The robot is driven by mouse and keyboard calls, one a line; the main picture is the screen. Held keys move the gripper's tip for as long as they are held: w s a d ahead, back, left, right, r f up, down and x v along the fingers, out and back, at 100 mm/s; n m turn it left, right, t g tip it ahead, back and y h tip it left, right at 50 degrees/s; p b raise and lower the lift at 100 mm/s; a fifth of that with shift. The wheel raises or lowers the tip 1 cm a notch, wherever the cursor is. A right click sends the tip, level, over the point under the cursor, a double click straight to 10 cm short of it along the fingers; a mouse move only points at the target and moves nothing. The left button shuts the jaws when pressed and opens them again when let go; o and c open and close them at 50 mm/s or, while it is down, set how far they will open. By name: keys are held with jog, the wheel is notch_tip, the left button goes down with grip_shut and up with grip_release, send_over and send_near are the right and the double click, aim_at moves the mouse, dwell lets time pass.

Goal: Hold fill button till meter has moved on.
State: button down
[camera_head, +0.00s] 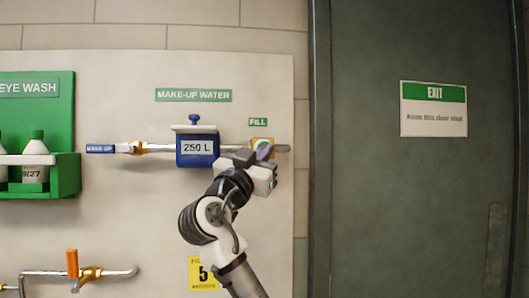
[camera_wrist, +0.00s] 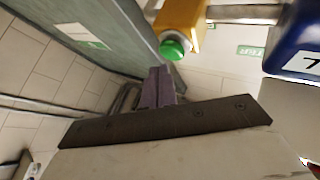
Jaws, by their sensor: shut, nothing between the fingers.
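The blue meter (camera_head: 197,147) on the wall panel under the MAKE-UP WATER sign reads "250 L". It is partly in the wrist view (camera_wrist: 291,42), cut off at the right edge. The green fill button (camera_wrist: 172,49) sits on a yellow housing (camera_wrist: 184,22). In the head view the housing, under the FILL label (camera_head: 258,122), is partly covered by my gripper (camera_head: 264,152). My gripper is shut and empty. In the wrist view its fingertips (camera_wrist: 160,72) are close to the button, slightly below it in the picture. I cannot tell whether they touch.
A pipe with a blue-handled valve (camera_head: 100,148) runs left of the meter. A green eye wash shelf (camera_head: 66,174) with bottles is at far left. An orange-handled valve (camera_head: 72,263) is at lower left. A dark door (camera_head: 360,220) with an EXIT sign (camera_head: 433,108) stands right.

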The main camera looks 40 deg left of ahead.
jog(key=shift+s+d+b, duration=1.05)
jog(key=shift+s+d, duration=0.6)
jog(key=shift+d, duration=0.25)
